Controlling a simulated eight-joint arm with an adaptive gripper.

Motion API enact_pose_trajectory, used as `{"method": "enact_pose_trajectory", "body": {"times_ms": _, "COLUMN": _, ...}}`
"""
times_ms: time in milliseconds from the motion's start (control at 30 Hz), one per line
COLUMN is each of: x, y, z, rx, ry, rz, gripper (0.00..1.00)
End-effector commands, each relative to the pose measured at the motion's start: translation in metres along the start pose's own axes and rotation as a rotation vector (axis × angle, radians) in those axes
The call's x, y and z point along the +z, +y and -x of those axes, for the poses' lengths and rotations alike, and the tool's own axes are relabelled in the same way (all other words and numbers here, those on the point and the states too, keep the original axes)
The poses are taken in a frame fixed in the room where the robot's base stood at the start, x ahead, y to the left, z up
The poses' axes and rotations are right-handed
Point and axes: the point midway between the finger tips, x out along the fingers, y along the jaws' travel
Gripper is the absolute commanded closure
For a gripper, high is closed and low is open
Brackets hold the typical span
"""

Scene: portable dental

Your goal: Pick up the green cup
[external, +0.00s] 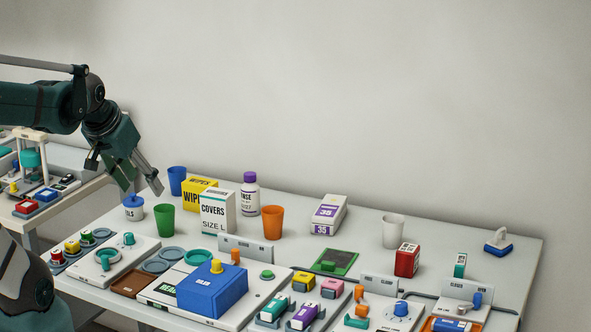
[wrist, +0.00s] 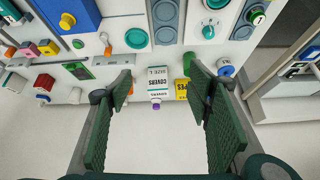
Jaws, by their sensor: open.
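The green cup (external: 165,220) stands upright on the white table, left of the COVERS box in the external view. My gripper (external: 142,187) hangs above the table's back left part, above the cup and apart from it. It is open, with nothing between its fingers. In the wrist view my gripper's (wrist: 160,76) two fingers are spread wide.
Close to the cup are a blue-lidded jar (external: 133,208), a blue cup (external: 177,180), the yellow WIPES box (external: 196,190) and the COVERS box (external: 218,211). An orange cup (external: 272,222) and a white cup (external: 393,231) stand farther right. Several dental fixtures fill the table's front.

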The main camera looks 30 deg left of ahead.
Motion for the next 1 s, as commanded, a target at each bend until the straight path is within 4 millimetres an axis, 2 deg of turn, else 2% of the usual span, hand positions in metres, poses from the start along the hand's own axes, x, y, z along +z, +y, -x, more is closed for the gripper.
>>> {"method": "enact_pose_trajectory", "body": {"times_ms": 567, "x": -0.042, "y": -0.028, "z": -0.047, "rx": 0.06, "ry": -0.091, "rz": -0.156, "gripper": 0.49}}
{"method": "enact_pose_trajectory", "body": {"times_ms": 1000, "x": -0.065, "y": -0.055, "z": -0.094, "rx": 0.128, "ry": -0.138, "rz": -0.278, "gripper": 0.49}}
